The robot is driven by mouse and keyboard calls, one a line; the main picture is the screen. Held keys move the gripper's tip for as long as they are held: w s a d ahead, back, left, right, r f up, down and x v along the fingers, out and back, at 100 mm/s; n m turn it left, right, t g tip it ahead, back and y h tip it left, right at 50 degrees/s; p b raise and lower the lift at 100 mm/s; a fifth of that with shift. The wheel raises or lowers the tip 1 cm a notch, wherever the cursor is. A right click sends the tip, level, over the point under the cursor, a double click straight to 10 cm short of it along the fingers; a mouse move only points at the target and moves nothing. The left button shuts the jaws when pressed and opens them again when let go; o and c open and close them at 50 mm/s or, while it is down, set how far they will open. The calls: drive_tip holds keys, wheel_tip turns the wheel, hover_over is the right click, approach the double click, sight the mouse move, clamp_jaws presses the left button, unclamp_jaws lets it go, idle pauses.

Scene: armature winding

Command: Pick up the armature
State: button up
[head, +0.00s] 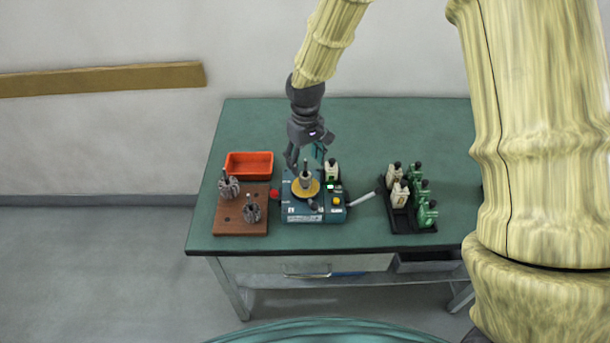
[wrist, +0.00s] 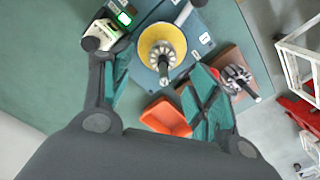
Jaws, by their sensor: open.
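A grey armature with a shaft sits upright on the yellow disc of the blue machine (head: 300,211) in the head view. This armature (head: 306,178) also shows in the wrist view (wrist: 162,56), between and beyond my fingers. Two more grey armatures stand on the brown board: one at its back left (head: 228,187), one nearer its front right (head: 252,211). One of them shows at the right in the wrist view (wrist: 238,76). My gripper (head: 306,155) is open and empty, with teal finger pads, just behind and above the machine's armature. The fingers (wrist: 162,90) appear apart from it.
An orange tray (head: 249,164) lies behind the brown board (head: 230,226). The green tabletop (head: 260,125) is clear at the back.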

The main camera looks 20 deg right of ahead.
sight(306, 175)
drive_tip(key=shift+s+f, duration=0.25)
drive_tip(key=shift+f, duration=0.1)
drive_tip(key=shift+f+p, duration=1.3)
drive_tip(key=shift+f, duration=1.1)
drive_tip(key=c, duration=1.2)
